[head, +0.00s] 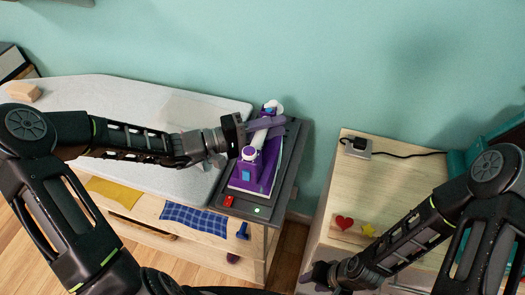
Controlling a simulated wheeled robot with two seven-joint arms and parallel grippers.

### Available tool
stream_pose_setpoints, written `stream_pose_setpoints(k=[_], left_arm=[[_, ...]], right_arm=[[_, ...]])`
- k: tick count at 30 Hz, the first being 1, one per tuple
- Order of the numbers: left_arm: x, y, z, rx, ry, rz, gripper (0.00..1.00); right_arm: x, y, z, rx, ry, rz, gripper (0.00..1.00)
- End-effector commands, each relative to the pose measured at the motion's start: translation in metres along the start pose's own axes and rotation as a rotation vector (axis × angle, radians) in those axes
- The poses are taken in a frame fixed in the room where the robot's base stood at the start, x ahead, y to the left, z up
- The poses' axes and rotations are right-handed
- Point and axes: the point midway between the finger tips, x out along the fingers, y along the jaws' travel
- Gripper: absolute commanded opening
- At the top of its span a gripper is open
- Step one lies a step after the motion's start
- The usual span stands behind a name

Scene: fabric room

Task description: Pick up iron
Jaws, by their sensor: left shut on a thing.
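The purple and white iron (249,179) sits on the dark grey iron rest (288,150) at the right end of the ironing board. My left gripper (268,127) reaches in from the left over the iron. Its fingers are closed around the iron's white handle, hiding part of it. I cannot tell whether the iron is lifted off the rest. My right gripper (315,278) is low in the picture, by the wooden cabinet's front left; its fingertips are too unclear to tell open from shut.
The light ironing board (130,97) stretches left, with a wooden block (24,92) at its far end. The wooden cabinet (385,175) holds a socket (357,147) with a black cord.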

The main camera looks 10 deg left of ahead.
Motion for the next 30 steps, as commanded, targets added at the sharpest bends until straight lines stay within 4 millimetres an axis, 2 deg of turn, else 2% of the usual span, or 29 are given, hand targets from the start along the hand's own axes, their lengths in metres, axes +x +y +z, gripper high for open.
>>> stream_pose_setpoints(k=[1, 7, 30], left_arm=[[-0.0001, -0.0004, 0.0000, 0.000, 0.000, -0.001, 0.15], [-0.0001, -0.0005, 0.0001, 0.000, 0.000, -0.001, 0.00], [-0.0003, -0.0011, 0.0001, -0.001, 0.000, -0.002, 0.00]], right_arm=[[0.0000, 0.0000, 0.0000, 0.000, 0.000, 0.000, 0.40], [0.0000, 0.0000, 0.0000, 0.000, 0.000, 0.000, 0.40], [0.0001, 0.0000, 0.0000, 0.000, 0.000, 0.000, 0.40]])
